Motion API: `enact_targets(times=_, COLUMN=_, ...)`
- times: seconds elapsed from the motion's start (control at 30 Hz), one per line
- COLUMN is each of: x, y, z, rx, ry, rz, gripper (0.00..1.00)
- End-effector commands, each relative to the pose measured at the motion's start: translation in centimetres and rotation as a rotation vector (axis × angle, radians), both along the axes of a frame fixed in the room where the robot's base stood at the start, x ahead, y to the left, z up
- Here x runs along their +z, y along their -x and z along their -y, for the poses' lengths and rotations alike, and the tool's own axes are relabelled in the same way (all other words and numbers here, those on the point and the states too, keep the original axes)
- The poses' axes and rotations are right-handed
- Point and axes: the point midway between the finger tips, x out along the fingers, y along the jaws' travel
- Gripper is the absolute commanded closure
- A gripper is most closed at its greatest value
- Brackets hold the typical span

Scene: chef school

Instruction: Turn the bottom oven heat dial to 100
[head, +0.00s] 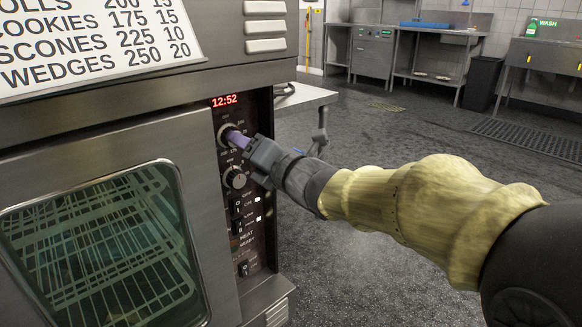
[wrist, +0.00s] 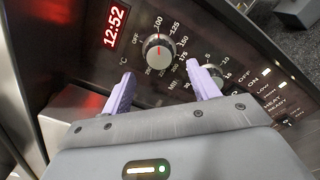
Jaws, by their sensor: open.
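The oven heat dial (head: 227,131) is a round silver knob near the top of the dark control panel, below the red 12:52 clock. In the wrist view the dial (wrist: 158,49) has a red pointer mark directed up at the printed 100. My gripper (head: 236,139) is at the dial in the head view and partly covers it. In the wrist view my gripper (wrist: 160,72) is open, with its two lilac fingers apart. The dial shows beyond and between the fingertips, with nothing held. I cannot tell whether a finger touches it.
A second knob, marked in minutes (head: 234,178), sits just below the heat dial; the right finger partly covers it in the wrist view. Rocker switches (head: 238,212) are lower down. The glass oven door (head: 189,220) is left of the panel. Open floor (head: 360,260) lies right.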

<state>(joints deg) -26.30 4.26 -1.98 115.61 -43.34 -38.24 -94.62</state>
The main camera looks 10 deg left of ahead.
Motion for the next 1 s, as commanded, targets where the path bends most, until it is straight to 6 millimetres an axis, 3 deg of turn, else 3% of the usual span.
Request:
enact_targets(times=0.6, x=0.2, y=7.5, z=9.0, rx=-0.005, ry=0.001, rz=-0.002, gripper=0.40)
enact_targets(times=1.0, x=-0.1, y=8.6, z=10.2, rx=-0.002, ry=0.002, rz=-0.003, gripper=0.40)
